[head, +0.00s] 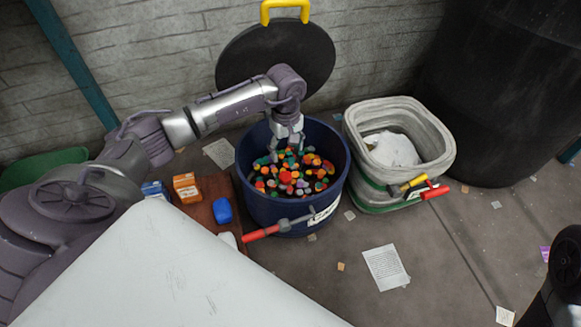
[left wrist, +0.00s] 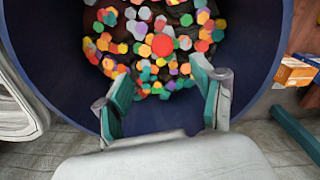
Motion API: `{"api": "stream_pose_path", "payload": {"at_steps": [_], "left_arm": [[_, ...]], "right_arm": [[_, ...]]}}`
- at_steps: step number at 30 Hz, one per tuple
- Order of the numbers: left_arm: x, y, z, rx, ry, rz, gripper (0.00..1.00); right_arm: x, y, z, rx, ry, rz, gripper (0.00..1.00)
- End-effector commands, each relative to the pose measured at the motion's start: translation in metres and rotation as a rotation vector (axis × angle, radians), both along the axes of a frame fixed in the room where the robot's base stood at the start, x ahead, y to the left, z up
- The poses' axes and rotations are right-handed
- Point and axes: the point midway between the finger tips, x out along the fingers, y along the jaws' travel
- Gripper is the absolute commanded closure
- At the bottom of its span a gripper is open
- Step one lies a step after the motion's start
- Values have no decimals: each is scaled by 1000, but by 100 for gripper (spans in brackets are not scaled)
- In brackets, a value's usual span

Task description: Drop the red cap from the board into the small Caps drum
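The small Caps drum (head: 255,203) is a dark blue round tub with a partly hidden white label, full of many-coloured caps. My left gripper (head: 288,148) points down into its mouth. In the left wrist view the fingers of that gripper (left wrist: 160,80) are spread apart with nothing between them. A round red cap (left wrist: 162,45) looks larger than the others, beyond the fingertips over the pile; I cannot tell whether it rests on the pile or is above it. The brown board (head: 201,212) lies left of the drum, with no red cap visible on it. My right gripper is not in view.
An orange box (head: 187,188), a blue box (head: 155,190) and a blue item (head: 222,211) are on or by the board. A grey bin (head: 440,150) stands right of the drum. A red-handled tool (head: 262,232) is at the drum's front. The round black lid (head: 318,60) is behind.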

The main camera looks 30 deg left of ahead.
Motion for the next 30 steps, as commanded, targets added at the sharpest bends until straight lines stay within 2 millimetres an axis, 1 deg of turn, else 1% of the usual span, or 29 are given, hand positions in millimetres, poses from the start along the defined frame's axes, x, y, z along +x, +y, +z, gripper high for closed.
{"api": "stream_pose_path", "payload": {"at_steps": [7, 11, 14, 21, 24, 27, 30], "left_arm": [[0, 0, 1, 0, 0, 0, 31], [1, 0, 11, 0, -2, -1, 31], [1, 0, 28, 1, -5, 0, 31], [1, 0, 80, 0, -4, 0, 31], [1, 0, 98, 1, -4, -1, 31], [1, 0, 110, 0, -2, 1, 31], [0, 0, 117, 0, 0, 0, 31]], "right_arm": [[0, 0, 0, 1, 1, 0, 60], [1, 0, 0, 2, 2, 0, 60], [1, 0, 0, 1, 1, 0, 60], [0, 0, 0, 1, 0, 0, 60], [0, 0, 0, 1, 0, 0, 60], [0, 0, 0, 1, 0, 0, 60], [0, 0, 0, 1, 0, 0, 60]]}}
